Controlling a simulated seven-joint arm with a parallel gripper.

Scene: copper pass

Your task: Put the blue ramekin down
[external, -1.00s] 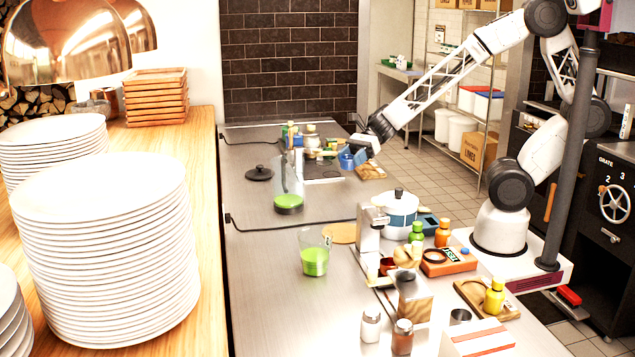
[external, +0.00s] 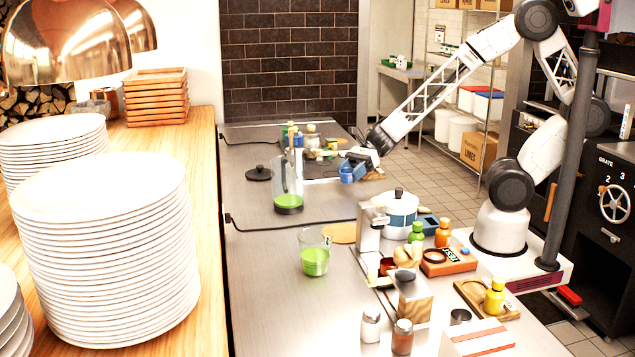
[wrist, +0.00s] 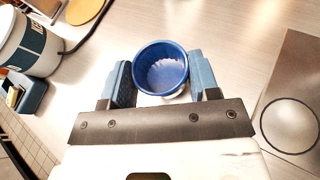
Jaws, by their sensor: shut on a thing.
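The blue ramekin (wrist: 161,70) is upright between the two fingers of my gripper (wrist: 162,82) in the wrist view, with its open top and ribbed inside showing. It looks empty. In the external view the ramekin (external: 347,172) is small, at the end of my arm over the far part of the steel counter. My gripper (external: 356,165) is shut on it there. How high its base is above the counter is hard to tell.
A blender jug with green contents (external: 288,185) stands left of my gripper. A white and blue pot (external: 399,213) stands nearer the camera, and also shows at the wrist view's left (wrist: 28,42). Bare steel counter (external: 325,207) lies between them.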

